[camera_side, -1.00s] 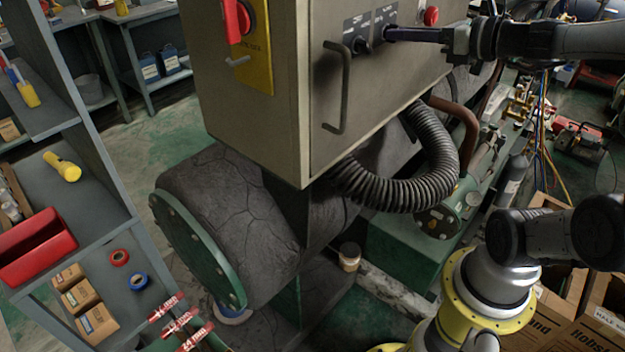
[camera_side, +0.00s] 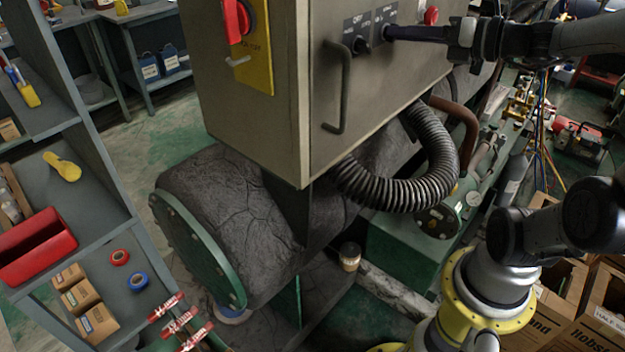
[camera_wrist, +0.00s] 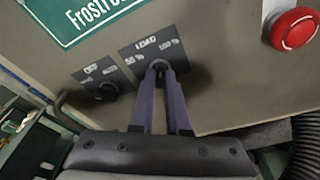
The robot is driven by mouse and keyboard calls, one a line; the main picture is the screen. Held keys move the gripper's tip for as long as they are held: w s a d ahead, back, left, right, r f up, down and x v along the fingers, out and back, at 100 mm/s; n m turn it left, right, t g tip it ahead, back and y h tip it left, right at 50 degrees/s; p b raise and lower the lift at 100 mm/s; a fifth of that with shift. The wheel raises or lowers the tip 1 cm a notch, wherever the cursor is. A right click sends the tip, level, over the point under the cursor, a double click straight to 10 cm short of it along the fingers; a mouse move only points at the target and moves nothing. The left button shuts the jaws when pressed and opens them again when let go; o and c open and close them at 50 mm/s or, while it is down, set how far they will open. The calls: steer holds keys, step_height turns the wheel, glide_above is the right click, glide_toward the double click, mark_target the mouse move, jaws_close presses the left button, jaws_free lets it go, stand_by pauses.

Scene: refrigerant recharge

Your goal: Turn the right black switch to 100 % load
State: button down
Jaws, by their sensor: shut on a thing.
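The right black switch (camera_wrist: 159,65) sits under the LOAD label on the panel, between the 50 % mark on its left and the 100 % mark on its right. In the side view the right switch (camera_side: 388,33) is at the tips of my fingers. My gripper (camera_wrist: 160,70) is shut on this switch, one finger on each side. The fingers hide most of the knob, so I cannot tell its exact angle. The left black switch (camera_wrist: 107,91), under its own label, is free of the gripper; it also shows in the side view (camera_side: 361,46).
A red emergency button (camera_wrist: 294,28) is at the upper right of the panel. A grey door handle (camera_side: 342,88) stands out below the switches. A red handle on a yellow plate (camera_side: 256,60) is on the cabinet's left face. A ribbed black hose (camera_side: 400,195) curves below.

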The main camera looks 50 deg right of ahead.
steer(key=shift+m, duration=0.4)
steer(key=shift+m+y, duration=0.3)
steer(key=shift+m, duration=0.5)
steer(key=c, duration=0.9)
jaws_free()
